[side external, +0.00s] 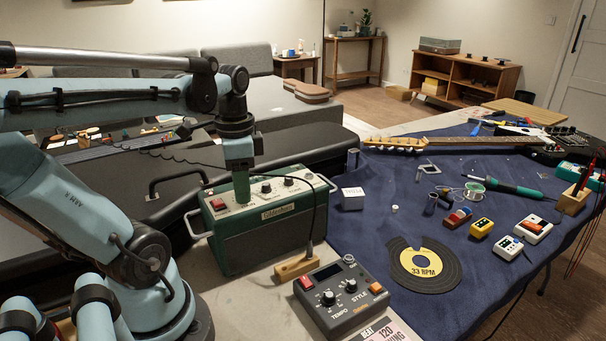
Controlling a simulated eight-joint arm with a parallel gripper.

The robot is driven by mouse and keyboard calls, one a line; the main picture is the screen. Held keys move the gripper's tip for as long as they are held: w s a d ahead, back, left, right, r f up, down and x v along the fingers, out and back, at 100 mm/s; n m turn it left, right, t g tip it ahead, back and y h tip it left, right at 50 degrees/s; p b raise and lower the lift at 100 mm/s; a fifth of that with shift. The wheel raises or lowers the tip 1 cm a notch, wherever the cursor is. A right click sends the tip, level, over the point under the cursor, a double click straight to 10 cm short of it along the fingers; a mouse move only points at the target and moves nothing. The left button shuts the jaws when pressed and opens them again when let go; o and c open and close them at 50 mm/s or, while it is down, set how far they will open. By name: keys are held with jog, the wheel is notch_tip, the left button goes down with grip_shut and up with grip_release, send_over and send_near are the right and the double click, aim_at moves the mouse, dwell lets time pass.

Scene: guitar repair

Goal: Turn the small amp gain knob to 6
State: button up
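The small amp (262,238) is a green box with a pale top panel and side handles. It stands upright at the near left edge of the blue cloth. A red switch (217,204) sits at the left of its panel, and dark knobs (266,188) run along the panel to the right. My gripper (241,198) points straight down over the left part of the panel, between the red switch and the visible knobs. Its tip hides what lies beneath, so I cannot tell whether it touches a knob. Knob markings are too small to read.
A grey tempo box (341,318) with knobs stands in front of the amp, beside a wooden block (297,266) with a cable. A black cable crosses the amp's right side. The blue cloth (360,230) holds a record, pedals and a guitar neck (480,141).

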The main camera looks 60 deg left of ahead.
jog(key=shift+o, duration=0.5)
notch_tip(320, 180, up, 12)
dwell(0.5)
jog(key=w+d+f+n+t, duration=0.3)
jog(key=w+d+f+t, duration=0.4)
jog(key=d+f, duration=0.5)
jog(key=shift+w+d+f, duration=0.35)
jog(key=shift+w+f, duration=0.4)
jog(key=shift+w, duration=0.05)
